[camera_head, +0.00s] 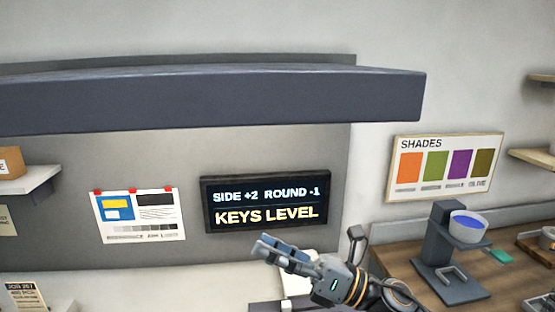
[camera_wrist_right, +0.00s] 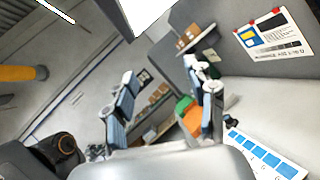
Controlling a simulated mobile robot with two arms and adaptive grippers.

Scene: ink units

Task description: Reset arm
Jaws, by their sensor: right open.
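My right gripper (camera_head: 280,252) is raised at the lower middle of the head view, in front of the dark sign and the pale counter. In the right wrist view its two blue-padded fingers (camera_wrist_right: 165,108) stand apart with nothing between them. My left gripper does not show in the head view. The dark sign (camera_head: 266,202) reads "SIDE +2 ROUND -1" and "KEYS LEVEL".
A dark overhead beam (camera_head: 210,97) crosses the upper head view. A stand with a blue-filled bowl (camera_head: 468,226) is on the wooden counter (camera_head: 398,262) at right. A sheet with blue squares (camera_wrist_right: 262,157) lies on the pale surface in the wrist view.

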